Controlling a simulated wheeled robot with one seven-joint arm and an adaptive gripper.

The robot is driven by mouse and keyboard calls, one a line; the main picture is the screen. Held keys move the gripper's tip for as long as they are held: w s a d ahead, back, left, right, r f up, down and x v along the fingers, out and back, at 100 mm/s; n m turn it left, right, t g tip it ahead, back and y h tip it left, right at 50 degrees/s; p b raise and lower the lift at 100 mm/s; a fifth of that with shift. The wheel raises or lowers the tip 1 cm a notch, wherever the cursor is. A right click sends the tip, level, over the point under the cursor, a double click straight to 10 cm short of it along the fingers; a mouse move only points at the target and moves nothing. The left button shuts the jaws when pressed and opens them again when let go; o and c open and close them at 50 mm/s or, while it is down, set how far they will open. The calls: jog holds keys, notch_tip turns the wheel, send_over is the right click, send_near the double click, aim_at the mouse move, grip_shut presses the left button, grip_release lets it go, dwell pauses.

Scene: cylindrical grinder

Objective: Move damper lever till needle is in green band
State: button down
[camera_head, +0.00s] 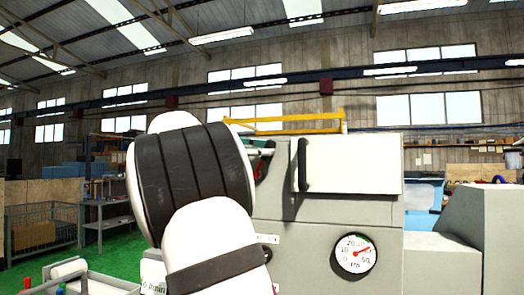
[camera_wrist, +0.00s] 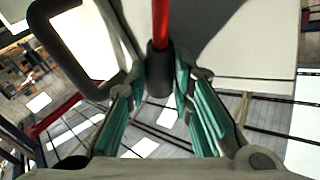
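The round white gauge (camera_head: 355,253) is on the front of the grey machine, with its red needle pointing right and slightly up. I cannot make out a green band at this size. In the wrist view a red lever rod (camera_wrist: 160,22) ends in a dark grip (camera_wrist: 158,72). My gripper (camera_wrist: 160,82) has its teal-padded fingers on either side of this grip, with narrow gaps seeming to show beside it; the fingers look open.
A white machine cover (camera_head: 350,165) with a dark vertical handle (camera_head: 302,165) is right of my arm. A grey housing (camera_head: 483,235) stands at the right. A wire cage (camera_head: 42,230) and a shelf (camera_head: 108,215) stand at the left. Green floor is open there.

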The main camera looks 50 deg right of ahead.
jog(key=shift+w+a+r+n+h+b, duration=0.1)
jog(key=shift+w+a+n+h+b, duration=0.15)
jog(key=shift+w+n+h, duration=0.3)
jog(key=shift+w+a+r+n+h+b, duration=0.1)
jog(key=shift+w+n+h+b, duration=0.2)
jog(key=shift+n, duration=0.35)
jog(key=c, duration=1.7)
grip_release()
jog(key=v, duration=1.2)
jog(key=shift+f, duration=0.1)
